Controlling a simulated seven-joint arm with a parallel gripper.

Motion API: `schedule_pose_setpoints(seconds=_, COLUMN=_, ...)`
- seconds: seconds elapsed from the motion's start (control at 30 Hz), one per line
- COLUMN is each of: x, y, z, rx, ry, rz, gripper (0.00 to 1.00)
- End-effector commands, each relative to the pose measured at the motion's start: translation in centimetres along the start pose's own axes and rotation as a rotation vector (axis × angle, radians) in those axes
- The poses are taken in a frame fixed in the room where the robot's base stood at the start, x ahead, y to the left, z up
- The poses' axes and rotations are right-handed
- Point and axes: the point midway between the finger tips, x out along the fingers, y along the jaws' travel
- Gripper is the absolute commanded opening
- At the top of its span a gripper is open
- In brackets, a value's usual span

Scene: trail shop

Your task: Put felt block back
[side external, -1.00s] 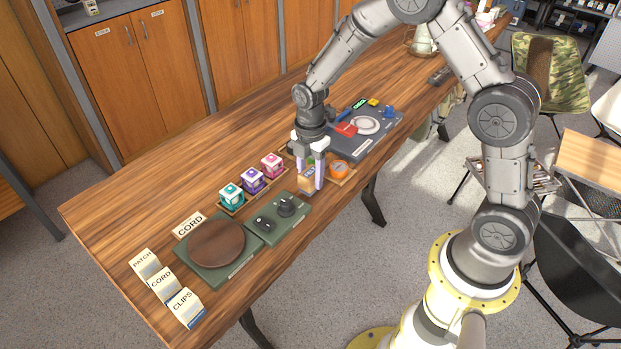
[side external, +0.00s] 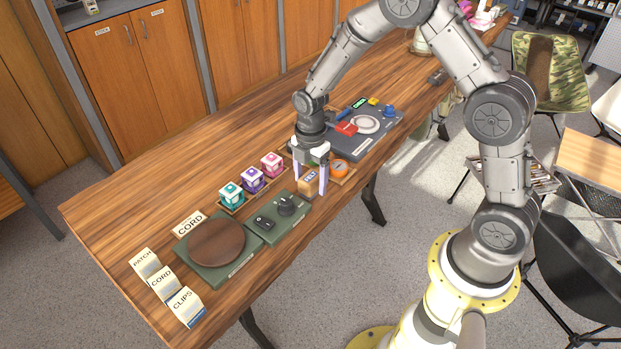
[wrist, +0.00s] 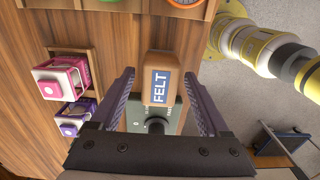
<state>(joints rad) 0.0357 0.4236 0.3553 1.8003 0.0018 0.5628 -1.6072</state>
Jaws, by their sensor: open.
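The felt block (side external: 309,186) is a small tan wooden block with a blue label, and FELT is readable on it in the wrist view (wrist: 160,86). It appears to rest on the table between the dial panel and the tray with the orange round item; its underside is hidden. My gripper (side external: 311,182) is open, low over the table, with one finger on each side of the block. In the wrist view, gaps show between the block and both fingers of my gripper (wrist: 160,103).
A green dial panel (side external: 265,229) stands left of the block. A wooden tray (side external: 349,179) with an orange item (side external: 339,168) is to its right. Pink, purple and teal cubes (side external: 252,180) stand in a rack behind. A grey panel (side external: 345,151) lies farther right. The table's front edge is close.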

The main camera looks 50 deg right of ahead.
Motion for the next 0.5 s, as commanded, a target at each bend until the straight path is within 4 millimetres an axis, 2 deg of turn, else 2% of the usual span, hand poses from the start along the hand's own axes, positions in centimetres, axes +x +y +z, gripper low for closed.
schedule_pose_setpoints(seconds=0.17, x=-1.8, y=0.1, z=0.0, rx=0.000, ry=0.000, rz=0.004, gripper=0.79)
schedule_pose_setpoints(seconds=0.5, x=-8.7, y=0.1, z=0.0, rx=0.000, ry=0.000, rz=0.006, gripper=0.79)
